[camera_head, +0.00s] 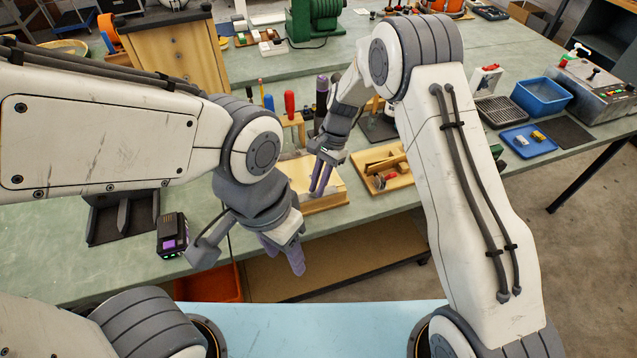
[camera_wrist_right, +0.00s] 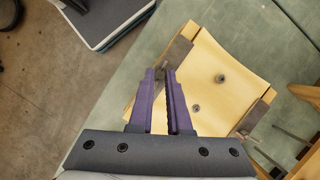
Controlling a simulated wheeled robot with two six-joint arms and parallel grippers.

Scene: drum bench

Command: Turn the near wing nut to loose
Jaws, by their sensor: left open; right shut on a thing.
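A pale yellow board (camera_head: 329,201) lies on the bench and also shows in the right wrist view (camera_wrist_right: 225,52). Dark metal bars cross its two ends: one bar (camera_wrist_right: 181,50) by my fingertips and the other (camera_wrist_right: 256,117) at the far right. My right gripper (camera_head: 320,191), also in the right wrist view (camera_wrist_right: 163,73), points down at the near bar. It is shut on a small part, apparently the near wing nut, which the fingertips mostly hide. I cannot tell its angle. My left gripper (camera_head: 284,262) is open and empty, pointing down in front of the bench.
A wooden tray (camera_head: 398,180) with small tools lies just right of the board. A screwdriver rack (camera_head: 292,121) stands behind it. A black battery tool (camera_head: 172,237) is at the left. A blue tray (camera_head: 529,139) and bin (camera_head: 541,97) are at the right.

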